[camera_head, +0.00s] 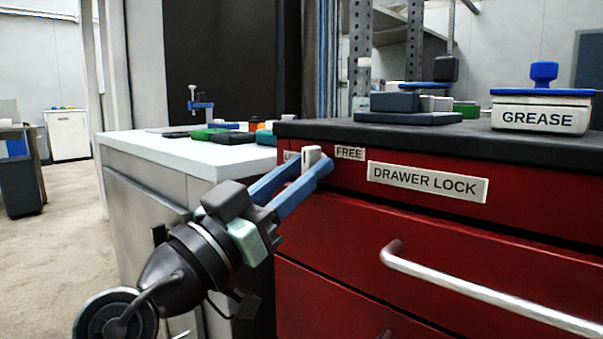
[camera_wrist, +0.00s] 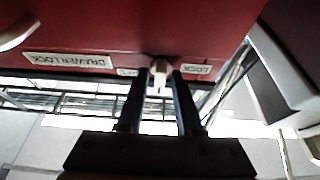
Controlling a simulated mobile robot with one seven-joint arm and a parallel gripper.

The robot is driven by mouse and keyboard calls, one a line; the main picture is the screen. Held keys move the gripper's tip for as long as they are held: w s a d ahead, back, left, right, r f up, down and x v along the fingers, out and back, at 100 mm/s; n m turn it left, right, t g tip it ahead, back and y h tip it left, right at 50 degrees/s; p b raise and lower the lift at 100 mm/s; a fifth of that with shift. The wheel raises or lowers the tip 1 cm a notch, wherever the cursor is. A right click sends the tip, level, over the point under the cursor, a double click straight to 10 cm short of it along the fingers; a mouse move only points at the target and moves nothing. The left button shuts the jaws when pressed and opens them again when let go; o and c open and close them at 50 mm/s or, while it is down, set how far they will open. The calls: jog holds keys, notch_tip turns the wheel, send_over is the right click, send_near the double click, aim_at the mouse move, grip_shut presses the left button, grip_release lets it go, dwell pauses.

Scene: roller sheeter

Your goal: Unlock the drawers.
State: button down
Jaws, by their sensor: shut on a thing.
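The drawer lock is a small off-white knob (camera_head: 311,156) at the upper left of the red cabinet front (camera_head: 330,225). Its LOCK label (camera_head: 291,156) is at its left, partly hidden, and its FREE label (camera_head: 349,153) at its right. The DRAWER LOCK plate (camera_head: 428,182) is further right. My gripper (camera_head: 314,168) has its blue fingers shut on the knob, one on each side. The wrist view, turned upside down, shows the knob (camera_wrist: 160,70) between the fingertips (camera_wrist: 159,79). I cannot tell which label the knob points to.
A silver drawer handle (camera_head: 480,290) sticks out at the lower right. The black cabinet top (camera_head: 430,142) bears a GREASE box (camera_head: 541,111) and dark blocks. A white-topped counter (camera_head: 180,150) with small items adjoins at the left. Open floor (camera_head: 50,240) lies further left.

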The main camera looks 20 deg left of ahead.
jog(key=c, duration=0.9)
grip_release()
jog(key=shift+o, duration=0.2)
jog(key=p+v, duration=0.3)
jog(key=v, duration=1)
jog(key=shift+w, duration=0.1)
